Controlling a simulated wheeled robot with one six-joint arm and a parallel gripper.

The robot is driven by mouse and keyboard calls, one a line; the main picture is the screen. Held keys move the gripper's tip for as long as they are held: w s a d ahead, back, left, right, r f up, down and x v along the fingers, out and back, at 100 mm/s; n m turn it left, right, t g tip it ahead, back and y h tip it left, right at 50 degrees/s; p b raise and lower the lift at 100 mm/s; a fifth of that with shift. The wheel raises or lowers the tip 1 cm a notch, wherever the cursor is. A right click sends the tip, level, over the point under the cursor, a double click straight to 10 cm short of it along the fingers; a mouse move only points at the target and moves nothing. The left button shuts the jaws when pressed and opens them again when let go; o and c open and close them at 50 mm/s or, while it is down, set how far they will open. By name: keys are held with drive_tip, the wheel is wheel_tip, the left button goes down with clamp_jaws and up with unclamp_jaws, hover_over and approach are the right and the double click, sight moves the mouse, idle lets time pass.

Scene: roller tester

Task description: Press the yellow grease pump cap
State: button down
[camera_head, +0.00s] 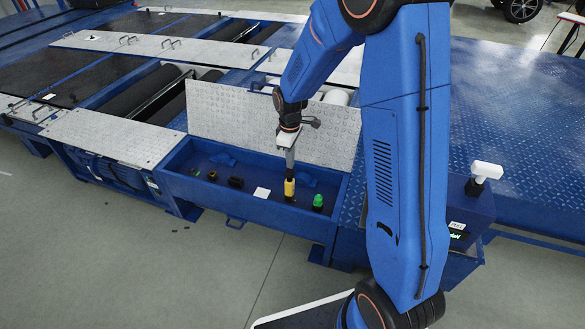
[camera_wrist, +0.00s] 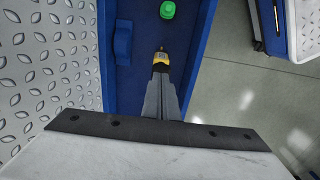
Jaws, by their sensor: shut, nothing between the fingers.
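The yellow grease pump cap (camera_head: 290,186) stands upright in the open blue trough, on a dark body. It also shows in the wrist view (camera_wrist: 161,58), just beyond my fingertips. My gripper (camera_head: 290,160) points down over the cap with its fingers shut and nothing between them. In the wrist view the fingertips (camera_wrist: 161,74) overlap the near side of the cap. I cannot tell whether they touch it. The lower part of the pump is hidden in the wrist view.
A green-capped item (camera_head: 318,202) stands to the right in the trough (camera_head: 255,210). A raised tread-plate lid (camera_head: 230,112) stands behind the trough. The floor in front is mostly clear.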

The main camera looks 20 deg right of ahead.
sight(290, 170)
wheel_tip(290, 170, up, 9)
drive_tip(key=shift+r, duration=0.2)
drive_tip(key=shift+r, duration=0.1)
idle(0.6)
wheel_tip(290, 170, up, 2)
drive_tip(key=shift+s+a+r, duration=0.1)
drive_tip(key=shift+r, duration=0.15)
wheel_tip(290, 170, down, 14)
drive_tip(key=shift+f, duration=0.1)
idle(0.7)
